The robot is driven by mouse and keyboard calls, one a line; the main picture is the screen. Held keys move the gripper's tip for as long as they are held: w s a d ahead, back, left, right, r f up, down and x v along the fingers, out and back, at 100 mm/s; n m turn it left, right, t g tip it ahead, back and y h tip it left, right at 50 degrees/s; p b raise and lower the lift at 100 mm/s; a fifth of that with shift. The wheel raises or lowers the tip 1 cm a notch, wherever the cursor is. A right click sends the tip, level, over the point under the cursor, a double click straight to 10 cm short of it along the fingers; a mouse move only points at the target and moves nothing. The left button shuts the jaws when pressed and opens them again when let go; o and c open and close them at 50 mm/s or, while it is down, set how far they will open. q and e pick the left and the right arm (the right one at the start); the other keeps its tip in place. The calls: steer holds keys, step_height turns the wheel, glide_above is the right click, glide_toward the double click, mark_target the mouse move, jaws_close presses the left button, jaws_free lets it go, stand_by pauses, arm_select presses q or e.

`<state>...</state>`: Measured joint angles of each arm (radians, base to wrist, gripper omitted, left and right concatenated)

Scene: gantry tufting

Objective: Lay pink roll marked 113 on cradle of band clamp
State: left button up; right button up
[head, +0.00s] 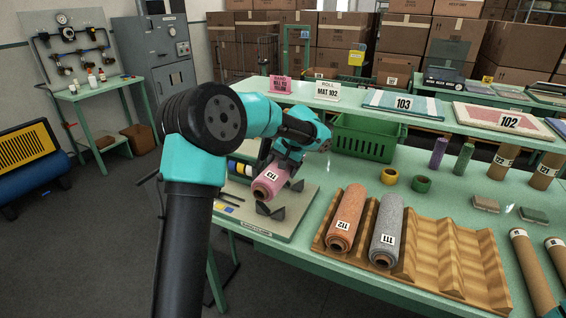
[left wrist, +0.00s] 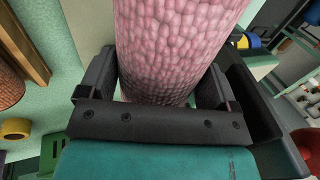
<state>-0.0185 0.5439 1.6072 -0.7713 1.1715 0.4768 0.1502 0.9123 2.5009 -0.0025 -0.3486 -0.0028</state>
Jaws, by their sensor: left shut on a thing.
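The pink roll marked 113 (head: 270,183) is in my left gripper (head: 284,168), with its labelled end facing the head camera. In the left wrist view the pink roll (left wrist: 172,45) fills the space between the two dark fingers of the gripper (left wrist: 160,85). The band clamp's dark V-shaped cradle (head: 271,209) stands on a pale base plate (head: 290,226), just below the roll's near end. Whether the roll touches the cradle cannot be told. My left arm hides part of the base plate. My right gripper is not in view.
A wooden rack (head: 440,250) holds an orange roll marked 112 (head: 347,220) and a grey roll marked 111 (head: 386,232); its right grooves are empty. A green crate (head: 365,138) stands behind. Yellow (head: 390,176) and green (head: 421,184) tape rings lie on the table.

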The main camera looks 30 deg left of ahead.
arm_select(q)
steer(key=shift+f, duration=3.65)
steer(key=o, duration=0.9)
steer(key=shift+c, duration=0.2)
steer(key=shift+r, duration=0.1)
steer(key=v, duration=1.7)
steer(key=shift+d+r, duration=0.1)
